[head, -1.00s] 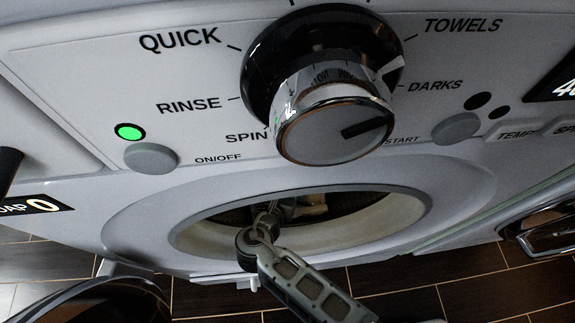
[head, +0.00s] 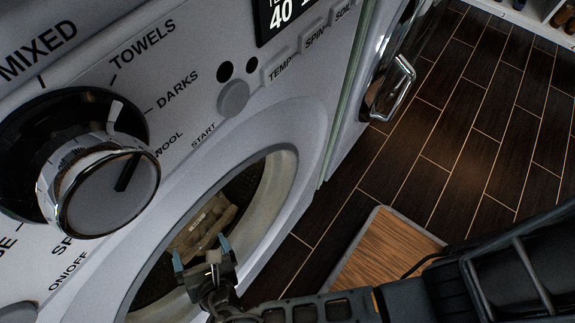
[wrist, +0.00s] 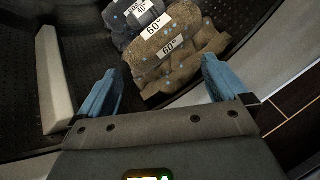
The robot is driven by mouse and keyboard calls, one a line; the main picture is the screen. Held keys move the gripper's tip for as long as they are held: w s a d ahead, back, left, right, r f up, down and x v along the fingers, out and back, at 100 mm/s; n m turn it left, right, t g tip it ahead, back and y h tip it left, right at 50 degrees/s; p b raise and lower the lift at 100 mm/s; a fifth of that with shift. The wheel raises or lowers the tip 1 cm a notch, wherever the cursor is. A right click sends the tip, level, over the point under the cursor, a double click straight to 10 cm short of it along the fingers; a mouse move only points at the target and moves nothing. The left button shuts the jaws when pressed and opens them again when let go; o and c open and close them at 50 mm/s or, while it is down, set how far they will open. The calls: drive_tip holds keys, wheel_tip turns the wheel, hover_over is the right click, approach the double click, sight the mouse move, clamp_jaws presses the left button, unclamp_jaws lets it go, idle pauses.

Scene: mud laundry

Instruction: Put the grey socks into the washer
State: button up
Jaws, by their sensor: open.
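The washer (head: 285,115) stands at the left with its round opening uncovered. My gripper (head: 202,250) is open and empty at the opening, its blue fingers pointing into the drum. In the wrist view my gripper (wrist: 162,68) has nothing between its fingers. Beyond them lies a grey folded bundle (wrist: 122,33) with a label reading 40, which looks like the grey socks. It lies inside the drum (wrist: 85,30), at the far side of the brown bundles. Its far edge is cut off by the picture. In the head view I cannot tell it apart.
Brown folded bundles (wrist: 185,60) labelled 60° lie in the drum, nearer my fingers. A pale drum paddle (wrist: 52,80) stands left of them. A large dial (head: 105,190) sticks out from the washer's front. A wooden board (head: 385,250) lies on the dark tiled floor (head: 470,130), which is mostly clear.

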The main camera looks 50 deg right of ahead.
drive_tip(key=s+d+f+m+g+y, duration=0.1)
drive_tip(key=s+m+g+y, duration=0.15)
drive_tip(key=s+m, duration=0.6)
drive_tip(key=s+d+r+m+y, duration=0.3)
drive_tip(key=s+d+r+m, duration=0.2)
drive_tip(key=s+m, duration=0.25)
drive_tip(key=s+d+r+m+t+h, duration=0.1)
drive_tip(key=s+d+r+m+t, duration=0.2)
drive_tip(key=r, duration=0.9)
drive_tip(key=s+d+r+m+t, duration=0.3)
drive_tip(key=s+d+r+m, duration=0.2)
drive_tip(key=d+r+m, duration=0.5)
drive_tip(key=shift+d+r+h, duration=0.35)
drive_tip(key=shift+d+r, duration=0.55)
drive_tip(key=shift+d, duration=0.25)
wheel_tip(320, 180, up, 17)
drive_tip(key=p, duration=1.7)
drive_tip(key=shift+c, duration=0.2)
